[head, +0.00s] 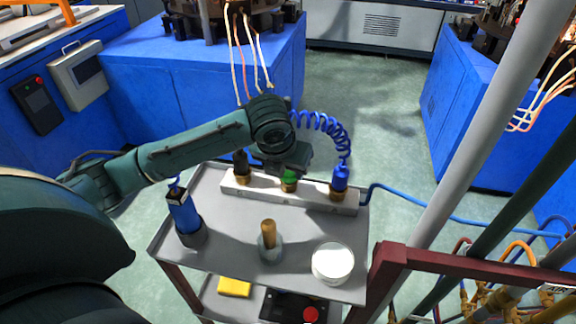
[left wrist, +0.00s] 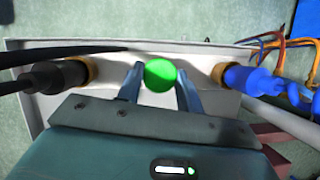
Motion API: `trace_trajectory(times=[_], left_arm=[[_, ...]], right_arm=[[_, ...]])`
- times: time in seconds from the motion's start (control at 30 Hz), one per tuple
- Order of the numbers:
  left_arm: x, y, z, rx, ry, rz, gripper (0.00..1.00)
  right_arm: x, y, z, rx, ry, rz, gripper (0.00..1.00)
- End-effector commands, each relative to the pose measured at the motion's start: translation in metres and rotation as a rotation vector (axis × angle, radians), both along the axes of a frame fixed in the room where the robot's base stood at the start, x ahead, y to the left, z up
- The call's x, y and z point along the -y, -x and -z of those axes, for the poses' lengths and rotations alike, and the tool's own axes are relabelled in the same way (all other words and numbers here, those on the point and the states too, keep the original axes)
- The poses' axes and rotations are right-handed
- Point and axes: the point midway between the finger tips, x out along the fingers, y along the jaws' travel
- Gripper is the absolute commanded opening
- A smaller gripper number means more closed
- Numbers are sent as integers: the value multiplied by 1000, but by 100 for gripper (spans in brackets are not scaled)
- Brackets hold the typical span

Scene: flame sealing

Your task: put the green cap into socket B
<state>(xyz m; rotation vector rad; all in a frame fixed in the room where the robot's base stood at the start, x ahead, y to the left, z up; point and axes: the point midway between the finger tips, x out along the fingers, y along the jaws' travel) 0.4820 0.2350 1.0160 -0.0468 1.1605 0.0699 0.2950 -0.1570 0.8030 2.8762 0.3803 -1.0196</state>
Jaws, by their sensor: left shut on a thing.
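The green cap (head: 289,175) is at the middle position of the white socket strip (head: 315,199) on the cart, with a brass collar just below it. In the left wrist view the green cap (left wrist: 160,74) is between the two fingers of my left gripper (left wrist: 159,84), which is shut on it. From the head, my left gripper (head: 289,164) hides part of the cap. I cannot tell whether the cap is fully seated. No letter for socket B is readable. My right gripper is not in view.
A black plug (head: 241,164) and a blue plug (head: 340,178) with a coiled hose flank the cap. In front stand a blue canister (head: 184,212), a brown-handled tool (head: 268,235) in a jar, and a white dish (head: 333,264). A pale pole (head: 470,150) rises at right.

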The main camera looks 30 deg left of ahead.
Motion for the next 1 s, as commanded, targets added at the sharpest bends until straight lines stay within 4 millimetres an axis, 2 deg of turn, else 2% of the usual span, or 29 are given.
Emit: trace_trajectory(times=[0.07, 0.1, 0.4, 1.0], left_arm=[[0, 0, 2, 0, 0, 0, 15], [0, 0, 1, 0, 0, 0, 39], [0, 0, 1, 0, 0, 0, 62], [0, 0, -2, 1, 0, 0, 62]], right_arm=[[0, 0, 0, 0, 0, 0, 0], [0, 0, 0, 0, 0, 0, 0], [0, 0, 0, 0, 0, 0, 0], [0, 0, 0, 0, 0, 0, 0]])
